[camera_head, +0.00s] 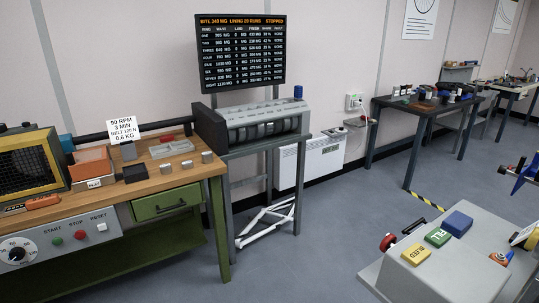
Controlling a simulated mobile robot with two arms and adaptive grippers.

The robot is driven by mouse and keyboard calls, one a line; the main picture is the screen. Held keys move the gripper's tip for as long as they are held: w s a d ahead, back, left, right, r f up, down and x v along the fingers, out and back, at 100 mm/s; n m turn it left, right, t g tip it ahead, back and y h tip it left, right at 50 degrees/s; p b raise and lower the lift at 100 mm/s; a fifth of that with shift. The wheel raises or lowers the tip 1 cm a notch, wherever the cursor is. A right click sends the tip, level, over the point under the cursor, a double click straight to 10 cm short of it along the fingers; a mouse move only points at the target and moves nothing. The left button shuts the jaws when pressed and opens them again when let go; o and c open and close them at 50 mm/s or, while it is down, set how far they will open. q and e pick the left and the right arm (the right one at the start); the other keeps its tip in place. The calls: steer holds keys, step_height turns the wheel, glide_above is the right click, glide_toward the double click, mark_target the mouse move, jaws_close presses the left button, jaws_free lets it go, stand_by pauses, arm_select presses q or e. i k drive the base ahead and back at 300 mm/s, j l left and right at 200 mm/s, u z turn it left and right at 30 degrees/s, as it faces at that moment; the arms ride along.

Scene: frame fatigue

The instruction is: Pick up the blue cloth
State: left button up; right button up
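A blue block-like item (457,223) lies on the grey console at the lower right, behind a green button block (438,237). It may be the folded blue cloth, but its material is not clear at this size. Another small blue item (66,143) stands on the wooden bench at the left, beside an orange-brown block (89,163); I cannot tell whether it is cloth. Neither of my grippers shows in the head view.
The grey console (455,272) also carries a yellow button block (415,254) and a red knob (388,242). A wooden bench (165,182) with a green drawer stands at the left. A roller machine (262,122) stands mid-view. Grey floor (330,230) lies open between bench and console.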

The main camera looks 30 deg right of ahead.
mark_target(457, 223)
steer(key=i+z, duration=0.25)
steer(key=i, duration=0.25)
steer(key=i+j+z, duration=0.1)
steer(key=i+z, duration=0.15)
steer(key=i, duration=0.25)
steer(key=i+j+z, duration=0.3)
steer(key=i, duration=0.2)
steer(key=l, duration=0.05)
